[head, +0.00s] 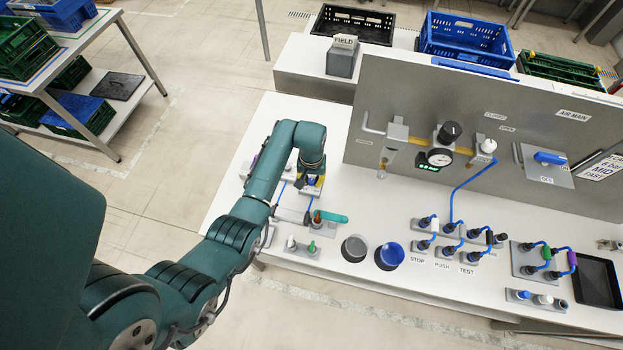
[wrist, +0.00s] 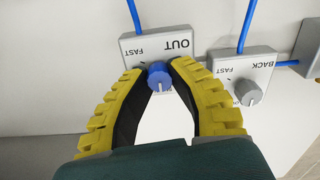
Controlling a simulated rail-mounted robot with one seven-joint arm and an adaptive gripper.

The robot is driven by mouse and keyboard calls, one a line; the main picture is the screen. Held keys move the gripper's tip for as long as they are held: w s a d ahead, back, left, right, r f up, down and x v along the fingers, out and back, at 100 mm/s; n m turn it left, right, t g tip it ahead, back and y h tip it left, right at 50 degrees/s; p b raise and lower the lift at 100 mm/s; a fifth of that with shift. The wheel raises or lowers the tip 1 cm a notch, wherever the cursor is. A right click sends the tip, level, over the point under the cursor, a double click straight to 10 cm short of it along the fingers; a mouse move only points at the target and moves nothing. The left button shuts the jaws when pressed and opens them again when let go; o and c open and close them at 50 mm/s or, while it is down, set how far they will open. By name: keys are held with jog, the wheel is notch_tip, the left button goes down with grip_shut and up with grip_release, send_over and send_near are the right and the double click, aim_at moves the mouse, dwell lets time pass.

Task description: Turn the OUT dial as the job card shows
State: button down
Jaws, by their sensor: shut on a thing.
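The OUT dial is a blue knob (wrist: 160,78) on a grey block marked OUT and FAST (wrist: 134,48), seen in the wrist view. My gripper (wrist: 158,70) has its yellow-edged fingers shut on the knob, one on each side. In the head view my gripper (head: 311,186) reaches down to the bench, and the dial is mostly hidden there. The dial's pointer is too unclear to read. The job card (head: 604,168) is partly cut off at the right edge of the head view; its readable lines include "6 bar", "MID" and "FAST".
A BACK block with a grey knob (wrist: 248,92) stands close to the right in the wrist view. Blue hoses (wrist: 132,14) run from the blocks.

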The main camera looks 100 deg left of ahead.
jog(key=m+p, duration=0.3)
jog(key=m, duration=0.2)
jog(key=shift+m, duration=0.4)
jog(key=m+p, duration=0.2)
jog(key=m, duration=0.3)
jog(key=shift+f+m, duration=0.1)
jog(key=shift+m, duration=0.2)
jog(key=c, duration=0.9)
grip_release()
jog(key=shift+o, duration=0.2)
